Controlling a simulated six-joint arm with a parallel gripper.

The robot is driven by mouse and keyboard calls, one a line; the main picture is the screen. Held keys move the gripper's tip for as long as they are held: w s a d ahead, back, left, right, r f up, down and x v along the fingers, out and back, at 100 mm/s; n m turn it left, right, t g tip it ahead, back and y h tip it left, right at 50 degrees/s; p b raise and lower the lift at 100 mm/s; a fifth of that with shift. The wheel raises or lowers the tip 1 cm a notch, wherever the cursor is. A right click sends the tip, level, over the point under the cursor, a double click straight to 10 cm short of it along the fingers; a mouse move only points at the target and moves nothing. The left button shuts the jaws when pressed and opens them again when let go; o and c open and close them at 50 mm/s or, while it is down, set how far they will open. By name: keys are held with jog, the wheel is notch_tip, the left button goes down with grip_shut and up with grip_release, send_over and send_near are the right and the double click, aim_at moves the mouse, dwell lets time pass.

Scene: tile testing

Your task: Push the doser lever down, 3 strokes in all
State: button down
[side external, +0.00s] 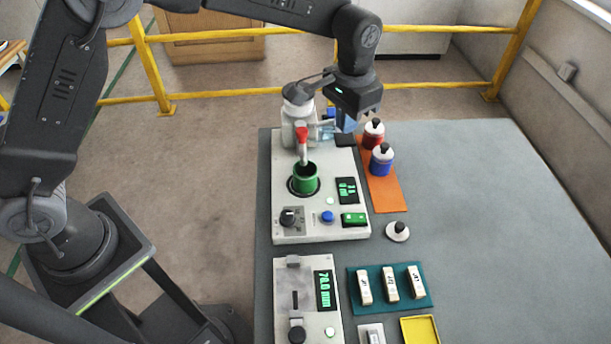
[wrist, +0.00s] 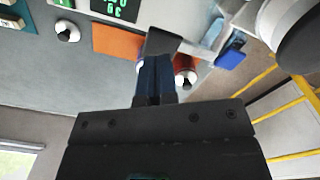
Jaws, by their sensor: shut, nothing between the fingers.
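The doser (side external: 283,170) is a pale panel unit with a whitish jar (side external: 297,115) at its back and a red-topped grey spout (side external: 302,143) over a green cup (side external: 305,178). I cannot clearly pick out its lever; a pale bar (side external: 318,126) runs right from the jar towards my gripper. My gripper (side external: 345,122) is shut and empty, pointing down at the back right of the doser, above a dark pad (side external: 345,140). In the wrist view its closed fingers (wrist: 158,65) stand in front of a dark block (wrist: 163,41). Whether they touch anything is hidden.
Red (side external: 373,134) and blue (side external: 382,160) bottles stand on an orange mat (side external: 390,195), close right of my gripper. A small black-knobbed piece (side external: 398,231) stands on the table. A gauge unit (side external: 288,280) and teal tray (side external: 378,300) are nearer. The table's right side is clear.

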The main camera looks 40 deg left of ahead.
dwell(0.3)
jog(key=shift+r, duration=2.5)
jog(key=s+a+r+n+t, duration=0.2)
jog(key=s+a+r+t, duration=0.1)
jog(key=s+a+r, duration=0.8)
jog(key=s+a+f+t, duration=0.1)
jog(key=s+a+f, duration=0.1)
jog(key=s, duration=0.5)
jog(key=s+a+f+n+t, duration=0.1)
jog(key=s+a+f, duration=0.2)
jog(key=s, duration=0.5)
jog(key=shift+s+a+t, duration=0.25)
jog(key=shift+a+t, duration=0.05)
jog(key=shift+a, duration=0.15)
